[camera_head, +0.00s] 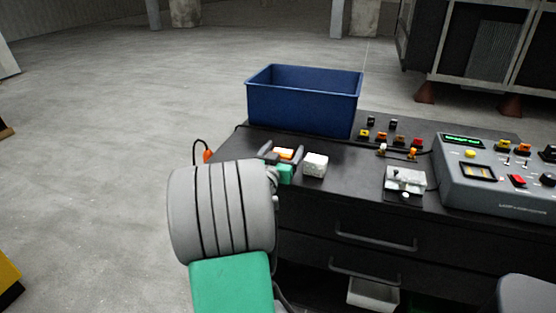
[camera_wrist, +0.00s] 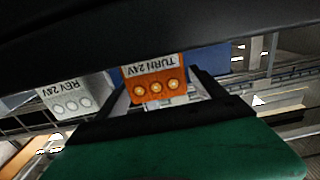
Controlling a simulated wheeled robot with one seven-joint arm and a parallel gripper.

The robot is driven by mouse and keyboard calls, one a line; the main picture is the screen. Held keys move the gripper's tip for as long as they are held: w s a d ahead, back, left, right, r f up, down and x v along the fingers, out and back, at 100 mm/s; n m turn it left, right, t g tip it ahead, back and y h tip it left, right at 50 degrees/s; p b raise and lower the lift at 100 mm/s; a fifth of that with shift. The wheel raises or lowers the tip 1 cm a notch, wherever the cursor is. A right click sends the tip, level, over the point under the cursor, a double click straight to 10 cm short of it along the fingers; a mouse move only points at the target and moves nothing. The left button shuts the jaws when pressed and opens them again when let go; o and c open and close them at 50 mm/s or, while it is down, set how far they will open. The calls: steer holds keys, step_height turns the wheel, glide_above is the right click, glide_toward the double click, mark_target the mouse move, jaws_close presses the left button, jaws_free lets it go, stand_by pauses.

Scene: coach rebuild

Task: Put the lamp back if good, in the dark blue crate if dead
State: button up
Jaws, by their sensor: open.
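The orange lamp block (camera_head: 284,153) is at the left end of the dark bench. Whether the fingers touch the block I cannot tell. A white lamp block (camera_head: 315,164), marked "REV 24V" in the wrist view (camera_wrist: 72,103), sits just right of my gripper. The dark blue crate (camera_head: 304,95) stands behind on the bench.
A grey test console (camera_head: 500,178) with a green display stands at the bench's right. A small grey fixture (camera_head: 404,180) lies left of it. Several coloured connectors (camera_head: 390,137) sit behind. The bench top (camera_head: 350,180) is clear between white block and fixture.

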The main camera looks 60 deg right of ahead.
steer(key=s+a+b, duration=0.1)
steer(key=s+a, duration=0.1)
steer(key=a, duration=0.8)
steer(key=w+a+f+n+t+y, duration=0.1)
steer(key=w+a+f+n+y, duration=0.1)
steer(key=w+a+f+y, duration=0.3)
steer(key=w+a+f+n+t+y, duration=0.15)
steer(key=w+a, duration=0.25)
steer(key=a, duration=0.4)
steer(key=w+a+f+n+y, duration=0.2)
steer(key=w+a+f+y, duration=0.15)
steer(key=a+f, duration=0.2)
steer(key=s+a+n+g+y, duration=0.1)
steer(key=a+n+y, duration=0.1)
steer(key=a, duration=0.6)
steer(key=s+a+f+n+g+y, duration=0.1)
steer(key=s+a+n+y, duration=0.1)
steer(key=a+n, duration=0.3)
steer(key=s+a+n+g+y, duration=0.1)
steer(key=s+a+n+y, duration=0.1)
steer(key=a, duration=1.1)
steer(key=shift+a+f+n+y, duration=0.25)
steer(key=shift+f+n+y, duration=0.15)
steer(key=shift+n+y, duration=0.5)
steer(key=shift+s, duration=0.1)
